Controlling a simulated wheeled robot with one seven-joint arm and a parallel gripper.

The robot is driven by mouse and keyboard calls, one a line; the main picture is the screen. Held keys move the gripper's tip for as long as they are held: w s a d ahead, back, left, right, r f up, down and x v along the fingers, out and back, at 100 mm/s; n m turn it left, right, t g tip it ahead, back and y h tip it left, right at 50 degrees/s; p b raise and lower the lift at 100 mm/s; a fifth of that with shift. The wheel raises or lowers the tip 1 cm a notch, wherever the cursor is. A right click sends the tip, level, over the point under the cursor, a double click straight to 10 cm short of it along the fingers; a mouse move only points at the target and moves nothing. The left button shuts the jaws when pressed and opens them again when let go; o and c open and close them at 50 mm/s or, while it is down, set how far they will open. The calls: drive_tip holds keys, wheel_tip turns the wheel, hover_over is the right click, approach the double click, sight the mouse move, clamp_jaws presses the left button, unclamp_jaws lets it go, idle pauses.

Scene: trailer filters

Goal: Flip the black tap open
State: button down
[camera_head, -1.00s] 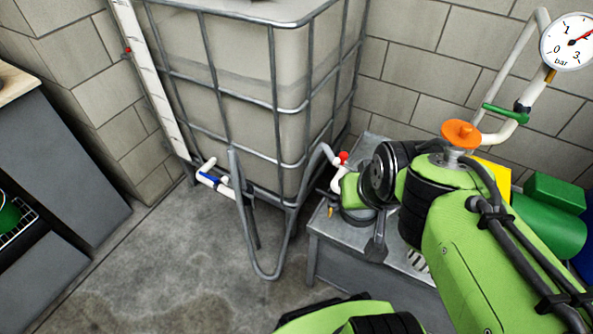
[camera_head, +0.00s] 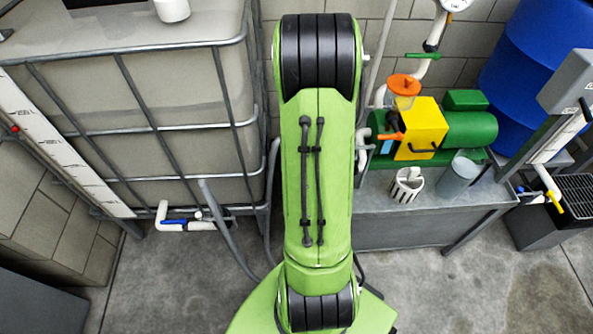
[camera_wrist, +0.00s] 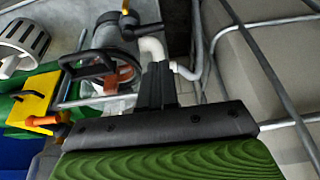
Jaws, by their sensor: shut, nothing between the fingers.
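My gripper (camera_wrist: 158,88) shows in the wrist view as two dark fingers held together, with nothing between them. In the head view my green arm hides it. A black loop-shaped part (camera_wrist: 88,60) lies left of the fingers in the wrist view, beside a grey cylindrical fitting (camera_wrist: 113,27) with a brass-coloured piece. I cannot tell whether this loop is the black tap's handle. White pipe (camera_wrist: 153,47) runs from the fitting behind the fingertips. I cannot tell whether the fingers touch it. No black tap can be clearly made out in the head view.
The caged tank (camera_head: 150,100) stands left of my arm. A grey bench (camera_head: 400,215) on the right carries a yellow box (camera_head: 420,128), a green pump (camera_head: 470,132), a white basket (camera_head: 406,185) and a clear cup (camera_head: 458,174). An orange knob (camera_head: 404,84) stands behind.

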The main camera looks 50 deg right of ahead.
drive_tip(key=b+x, duration=0.3)
drive_tip(key=x, duration=0.7)
drive_tip(key=shift+w, duration=0.1)
